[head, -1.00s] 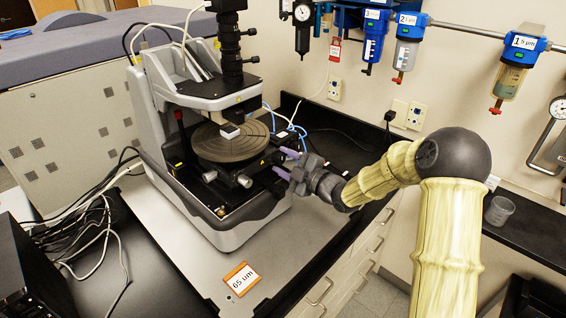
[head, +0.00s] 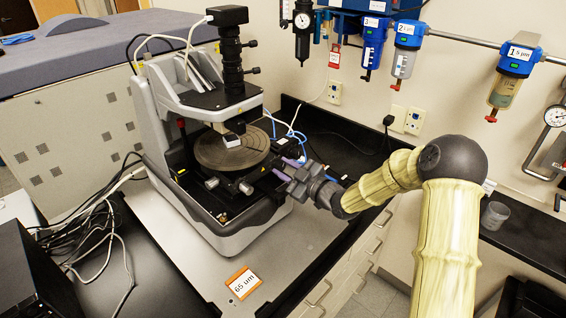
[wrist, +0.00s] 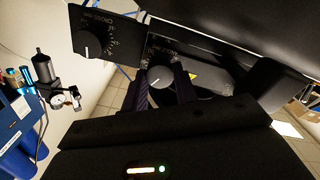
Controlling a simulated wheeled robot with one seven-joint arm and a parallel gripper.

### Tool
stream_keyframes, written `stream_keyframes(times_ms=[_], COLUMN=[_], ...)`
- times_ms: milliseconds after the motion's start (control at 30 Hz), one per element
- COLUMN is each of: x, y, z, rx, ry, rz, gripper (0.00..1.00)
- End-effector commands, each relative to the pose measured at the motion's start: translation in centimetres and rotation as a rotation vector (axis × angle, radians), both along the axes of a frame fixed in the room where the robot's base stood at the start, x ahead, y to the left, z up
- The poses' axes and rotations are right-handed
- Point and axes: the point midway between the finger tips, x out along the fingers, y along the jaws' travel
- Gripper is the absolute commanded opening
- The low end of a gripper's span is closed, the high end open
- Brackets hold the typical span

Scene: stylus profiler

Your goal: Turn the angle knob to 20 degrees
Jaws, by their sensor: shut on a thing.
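The profiler (head: 225,225) is a grey and black instrument with a round stage (head: 215,157) carrying a small pale block. My gripper (head: 284,168) is at its right front side, its purple fingers pointing at the machine. In the wrist view, the two fingers (wrist: 160,90) stand on either side of a black round knob (wrist: 160,77) with a white pointer line, and are shut on it. A second knob (wrist: 90,45) sits on a panel to the left, marked with a word like "CROSS", and is untouched.
An orange-edged card reading 65 um (head: 243,284) lies on the grey base plate. Cables (head: 105,235) lie at the left. Numbered filters (head: 513,68) hang on the wall, and a clear cup (head: 495,214) stands on the right counter.

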Motion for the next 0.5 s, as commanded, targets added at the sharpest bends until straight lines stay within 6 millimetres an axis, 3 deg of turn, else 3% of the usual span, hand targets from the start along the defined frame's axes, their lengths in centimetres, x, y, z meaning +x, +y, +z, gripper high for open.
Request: stream_keyframes(times_ms=[67,100,200,500], x=[0.02,0.04,0.03,-0.03], y=[-0.03,-0.04,-0.04,-0.10], z=[-0.05,-0.05,-0.04,-0.03], rx=[-0.004,-0.004,-0.005,-0.006], ry=[-0.003,-0.005,-0.006,-0.008], rz=[0.000,-0.001,-0.001,-0.001], gripper=[0.01,0.31,0.50,0.50])
